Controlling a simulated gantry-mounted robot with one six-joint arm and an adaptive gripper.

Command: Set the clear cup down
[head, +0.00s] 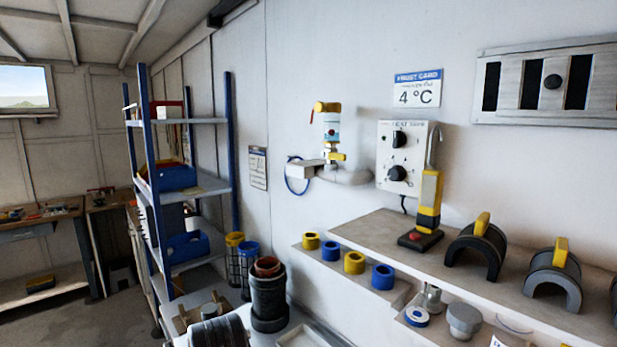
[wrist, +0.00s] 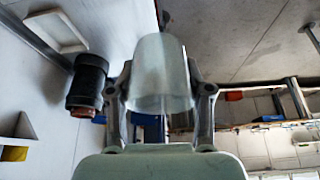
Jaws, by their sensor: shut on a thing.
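The clear cup (wrist: 162,62) is in the wrist view, a translucent, frosted-looking cylinder near the top centre. My gripper (wrist: 161,88) has one grey finger on each side of it and is shut on its sides. The cup's far end points toward the top of the picture. I cannot tell whether it touches a surface. I cannot make out the cup or my gripper in the head view.
A black cylindrical stack (head: 268,300) with a reddish-brown top stands low in the head view; a similar stack (wrist: 88,82) is left of the cup in the wrist view. A pale tray (wrist: 57,29) lies beyond it. Wall shelves (head: 360,225) hold rings and fittings at right.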

